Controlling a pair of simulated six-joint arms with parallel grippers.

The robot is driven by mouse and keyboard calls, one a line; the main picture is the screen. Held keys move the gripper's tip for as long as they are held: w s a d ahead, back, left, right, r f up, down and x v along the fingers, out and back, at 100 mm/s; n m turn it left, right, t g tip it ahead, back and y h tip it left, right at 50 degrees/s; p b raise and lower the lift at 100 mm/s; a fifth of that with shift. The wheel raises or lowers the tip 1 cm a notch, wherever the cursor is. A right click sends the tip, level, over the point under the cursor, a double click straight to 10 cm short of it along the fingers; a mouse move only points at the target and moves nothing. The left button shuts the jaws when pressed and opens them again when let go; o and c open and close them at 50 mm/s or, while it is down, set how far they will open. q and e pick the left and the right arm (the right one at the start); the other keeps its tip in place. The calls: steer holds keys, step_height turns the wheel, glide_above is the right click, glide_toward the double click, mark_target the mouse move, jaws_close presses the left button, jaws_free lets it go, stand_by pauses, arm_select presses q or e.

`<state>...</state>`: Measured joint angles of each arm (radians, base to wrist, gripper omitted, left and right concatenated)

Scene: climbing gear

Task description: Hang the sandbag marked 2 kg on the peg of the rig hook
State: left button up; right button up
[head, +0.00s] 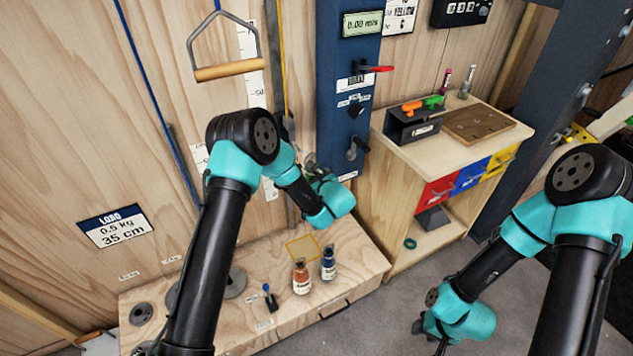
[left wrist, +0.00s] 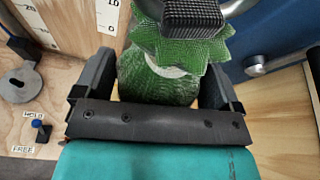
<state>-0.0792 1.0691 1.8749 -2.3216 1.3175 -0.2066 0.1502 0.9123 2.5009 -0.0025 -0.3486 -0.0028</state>
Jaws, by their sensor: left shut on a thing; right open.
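My left gripper (head: 318,178) is shut on a green sandbag (left wrist: 158,85), in front of the wooden wall above the low bench. In the left wrist view the bag sits between the two dark fingers, with a pale band around its neck. A black ribbed block (left wrist: 193,14) covers part of its top; I cannot tell what that block belongs to. No weight marking on the bag is readable. In the head view my left arm mostly hides the bag and the place where the rig hook's peg could be. My right gripper (head: 440,328) is open and empty at the lower right, partly hidden.
An orange bottle-shaped bag (head: 302,279) and a blue one (head: 328,263) stand on the low bench (head: 350,258), beside a yellow-outlined square (head: 302,248). A wooden-handled bar (head: 232,71) hangs above. A drawer cabinet (head: 437,155) stands right of the blue post (head: 347,85).

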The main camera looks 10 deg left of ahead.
arm_select(q)
steer(key=w+a, duration=0.5)
steer(key=w, duration=0.2)
steer(key=shift+a+f, duration=0.4)
stand_by(1.6)
steer(key=shift+a+f, duration=0.1)
steer(key=shift+f, duration=0.1)
stand_by(0.3)
